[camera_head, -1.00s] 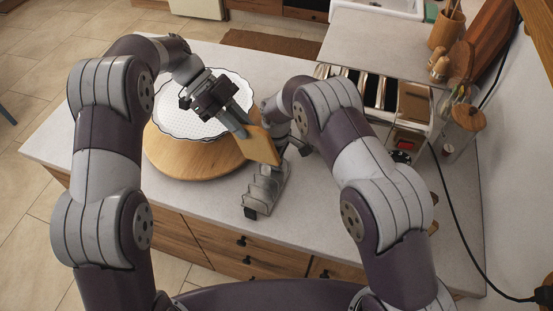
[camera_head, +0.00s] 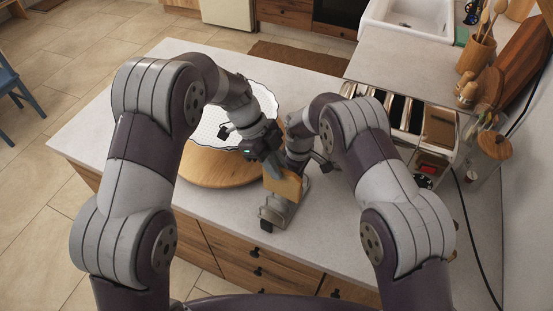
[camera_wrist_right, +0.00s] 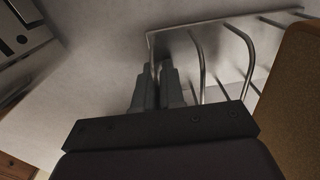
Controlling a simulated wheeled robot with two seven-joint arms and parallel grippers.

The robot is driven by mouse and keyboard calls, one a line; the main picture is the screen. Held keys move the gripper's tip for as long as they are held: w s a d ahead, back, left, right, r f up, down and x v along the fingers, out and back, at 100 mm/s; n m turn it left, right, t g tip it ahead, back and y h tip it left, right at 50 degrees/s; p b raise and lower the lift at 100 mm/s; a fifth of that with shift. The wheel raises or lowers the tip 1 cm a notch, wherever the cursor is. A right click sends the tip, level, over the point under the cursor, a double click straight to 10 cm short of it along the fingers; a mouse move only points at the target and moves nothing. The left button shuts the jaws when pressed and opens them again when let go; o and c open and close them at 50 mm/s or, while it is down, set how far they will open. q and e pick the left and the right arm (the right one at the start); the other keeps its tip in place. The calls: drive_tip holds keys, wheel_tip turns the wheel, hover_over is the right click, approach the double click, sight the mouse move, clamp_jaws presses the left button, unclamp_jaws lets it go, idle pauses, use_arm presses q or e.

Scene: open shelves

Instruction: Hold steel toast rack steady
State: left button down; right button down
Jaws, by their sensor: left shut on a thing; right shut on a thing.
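The steel toast rack (camera_head: 277,211) stands on the counter near its front edge, partly hidden by a slice of toast. In the right wrist view the rack (camera_wrist_right: 225,45) shows its bent wire loops. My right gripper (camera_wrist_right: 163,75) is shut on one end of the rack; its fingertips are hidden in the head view. My left gripper (camera_head: 270,172) is shut on the tan slice of toast (camera_head: 289,185) and holds it upright at the rack. The toast (camera_wrist_right: 296,105) also fills the right side of the wrist view. I cannot tell whether it touches the rack.
Counter (camera_head: 215,205) in front of the board is clear.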

use_arm(q)
drive_tip(key=shift+f, duration=0.15)
idle(0.4)
drive_tip(key=shift+f, duration=2.5)
drive_tip(key=c, duration=1)
unclamp_jaws()
drive_tip(key=v, duration=1.2)
